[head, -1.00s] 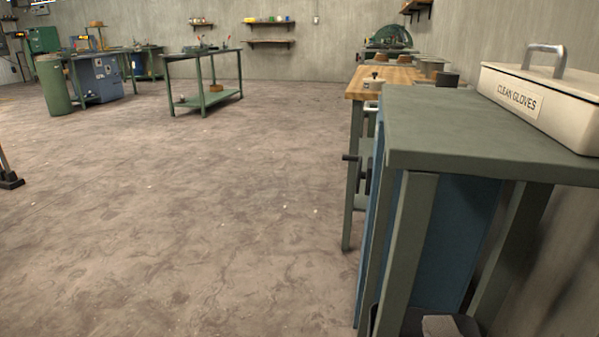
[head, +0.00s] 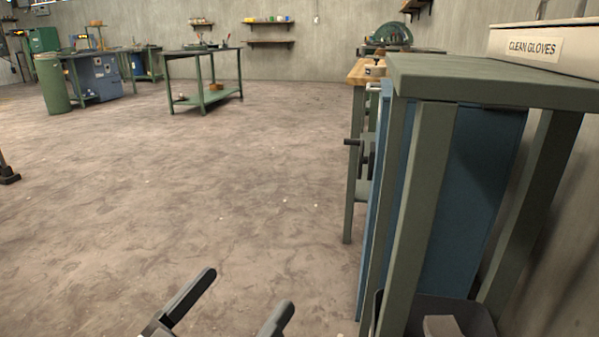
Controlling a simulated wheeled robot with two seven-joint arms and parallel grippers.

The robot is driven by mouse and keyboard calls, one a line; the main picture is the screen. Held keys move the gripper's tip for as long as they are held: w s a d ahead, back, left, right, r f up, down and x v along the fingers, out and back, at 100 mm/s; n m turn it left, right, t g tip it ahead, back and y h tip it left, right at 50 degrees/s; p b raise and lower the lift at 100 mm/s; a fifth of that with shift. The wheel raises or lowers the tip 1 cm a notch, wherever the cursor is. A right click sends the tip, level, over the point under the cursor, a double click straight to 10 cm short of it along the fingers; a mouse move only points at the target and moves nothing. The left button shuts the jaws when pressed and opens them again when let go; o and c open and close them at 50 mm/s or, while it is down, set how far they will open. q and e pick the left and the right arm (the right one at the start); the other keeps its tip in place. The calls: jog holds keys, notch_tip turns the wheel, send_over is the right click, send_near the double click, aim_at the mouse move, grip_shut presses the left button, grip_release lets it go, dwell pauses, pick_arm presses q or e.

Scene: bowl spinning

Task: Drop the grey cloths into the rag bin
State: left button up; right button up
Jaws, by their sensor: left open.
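My left gripper (head: 247,291) is at the bottom of the head view, left of the green bench. Its two dark fingers are spread apart with only floor showing between them. A dark open container (head: 478,316) stands under the bench at the bottom right, partly cut off. A small grey piece (head: 441,327) shows at the container; I cannot tell whether it is a cloth. I see no clear grey cloth elsewhere, and no label marks a rag bin.
The green bench (head: 490,82) stands close on the right, with a blue panel (head: 465,190) beneath and a clean gloves box (head: 550,48) on top. A wooden-topped bench (head: 360,75) is beyond. A green drum (head: 52,85) stands far left. The middle floor is clear.

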jog(key=o, duration=1.1)
jog(key=shift+s+r, duration=0.1)
jog(key=shift+s, duration=0.1)
pick_arm(q)
notch_tip(320, 180, down, 6)
jog(key=s+n+g+y+p, duration=0.2)
jog(key=g+y+p, duration=0.1)
jog(key=p, duration=0.3)
jog(key=shift+s+g, duration=0.2)
jog(key=shift+g, duration=0.4)
pick_arm(e)
jog(key=v, duration=1.5)
jog(key=shift+s+r, duration=0.1)
jog(key=shift+s, duration=0.15)
pick_arm(q)
jog(key=shift+d, duration=0.1)
